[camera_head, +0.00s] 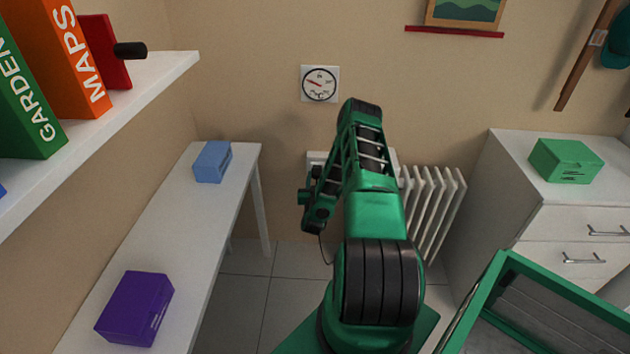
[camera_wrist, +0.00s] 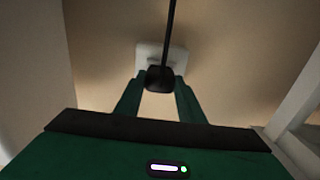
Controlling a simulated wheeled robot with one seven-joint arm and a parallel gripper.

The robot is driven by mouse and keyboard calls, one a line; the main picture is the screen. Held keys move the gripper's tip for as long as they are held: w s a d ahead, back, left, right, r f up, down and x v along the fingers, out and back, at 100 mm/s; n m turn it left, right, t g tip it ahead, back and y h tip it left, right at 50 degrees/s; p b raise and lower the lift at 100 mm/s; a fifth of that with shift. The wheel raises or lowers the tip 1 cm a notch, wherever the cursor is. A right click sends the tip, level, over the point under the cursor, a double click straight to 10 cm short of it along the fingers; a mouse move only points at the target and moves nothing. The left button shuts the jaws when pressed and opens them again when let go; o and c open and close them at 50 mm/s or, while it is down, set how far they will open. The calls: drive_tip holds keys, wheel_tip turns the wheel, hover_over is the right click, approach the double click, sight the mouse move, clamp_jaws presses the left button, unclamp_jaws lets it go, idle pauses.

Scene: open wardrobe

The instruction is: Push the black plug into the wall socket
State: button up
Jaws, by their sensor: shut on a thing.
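The black plug (camera_wrist: 159,79) sits between the two green fingers of my gripper (camera_wrist: 160,84) in the wrist view, and the gripper is shut on it. A black cord runs up from the plug. The white wall socket (camera_wrist: 147,54) is straight behind the plug on the beige wall, partly covered by it. I cannot tell whether the plug touches the socket or is apart from it. In the head view my arm hides the socket, and the plug cannot be made out; a thin dark cord (camera_head: 323,250) hangs below my wrist.
A narrow white table (camera_head: 150,230) on the left holds a blue box (camera_head: 212,162) and a purple box (camera_head: 135,309). A white drawer cabinet (camera_head: 545,215) stands right.

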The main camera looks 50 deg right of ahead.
drive_tip(key=shift+w+d, duration=0.35)
drive_tip(key=shift+d, duration=0.1)
drive_tip(key=o, duration=1.2)
drive_tip(key=v, duration=1)
drive_tip(key=shift+s+a, duration=0.25)
